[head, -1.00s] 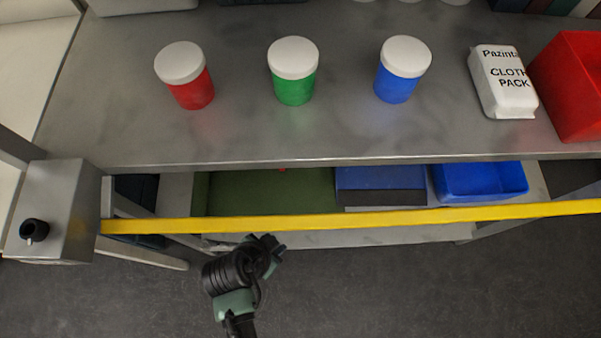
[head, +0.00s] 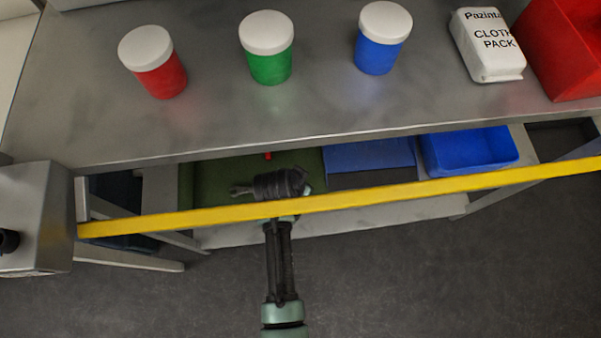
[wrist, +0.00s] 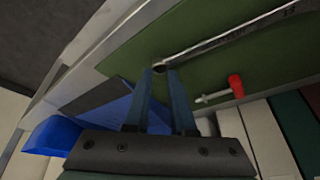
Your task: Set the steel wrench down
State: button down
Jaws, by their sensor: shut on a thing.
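My gripper (wrist: 161,72) is shut on one end of the steel wrench (wrist: 225,38), a long thin grey tool. In the wrist view the wrench runs from the fingertips to the upper right, over a green surface (wrist: 190,55) on the lower shelf. I cannot tell whether it touches that surface. In the head view a grey end of the wrench (head: 240,189) shows left of my dark wrist, in front of the green area (head: 210,180). The fingertips are mostly hidden there.
A yellow bar (head: 400,188) crosses in front of the shelf, across my arm. The steel tabletop (head: 210,115) overhangs it.

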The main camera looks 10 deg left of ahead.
jog(key=shift+f, duration=0.15)
jog(key=c, duration=0.8)
grip_release()
jog(key=shift+o, duration=0.2)
jog(key=p+v, duration=0.2)
jog(key=v, duration=0.5)
jog(key=shift+r, duration=0.35)
jog(key=shift+s, duration=0.1)
